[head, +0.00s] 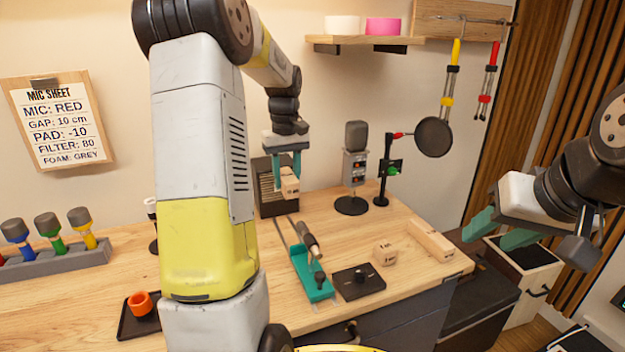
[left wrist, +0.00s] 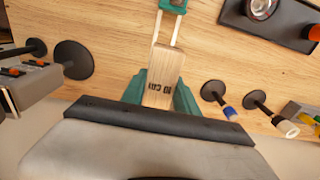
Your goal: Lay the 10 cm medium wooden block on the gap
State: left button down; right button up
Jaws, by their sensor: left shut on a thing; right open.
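My left gripper (head: 286,170) is shut on a pale wooden block (head: 290,184), held above the back of the table. In the left wrist view this block (left wrist: 165,70) bears a dark label that looks like 10 cm. Below it, two thin pale rails (left wrist: 166,30) lead to a teal end piece (left wrist: 173,5). In the head view the teal fixture (head: 312,283) lies on the table, in front of the held block, with a dark rod-shaped piece on it. I cannot tell which space is the gap. My right gripper (head: 498,232) is open and empty, at the right beyond the table edge.
A small block (head: 384,254) and a longer block (head: 430,241) lie at the table's right. A black plate (head: 358,281) lies beside the fixture. A microphone (head: 355,165) and a round pop filter (head: 433,137) stand behind. The sheet (head: 58,122) reads GAP: 10 cm.

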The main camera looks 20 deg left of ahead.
pick_arm(q)
jog(key=shift+f, duration=7.3)
jog(key=c, duration=0.9)
grip_release()
jog(key=shift+o, duration=0.2)
